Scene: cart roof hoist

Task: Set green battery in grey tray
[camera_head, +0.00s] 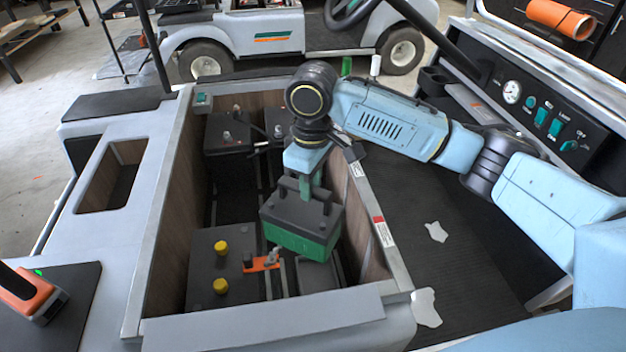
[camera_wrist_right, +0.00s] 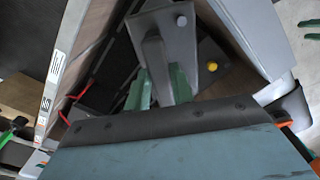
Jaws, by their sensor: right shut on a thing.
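The green battery (camera_head: 300,240) has a green lower body and a dark top with a carrying handle. My right gripper (camera_head: 307,190) is shut on that handle and holds the battery upright inside the cart's open bay. In the right wrist view the green fingers (camera_wrist_right: 160,90) are at the handle, above the battery's grey top (camera_wrist_right: 182,45). Part of what looks like the grey tray (camera_head: 322,278) shows just below and right of the battery. The battery hides most of it, and I cannot tell whether they touch. My left gripper is not in view.
A dark battery with yellow caps (camera_head: 222,265) stands left of the held one, with an orange piece (camera_head: 262,263) between. More dark batteries (camera_head: 228,135) stand at the bay's far end. Bay walls (camera_head: 368,225) rise close on the right. An orange-black tool (camera_head: 35,300) lies lower left.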

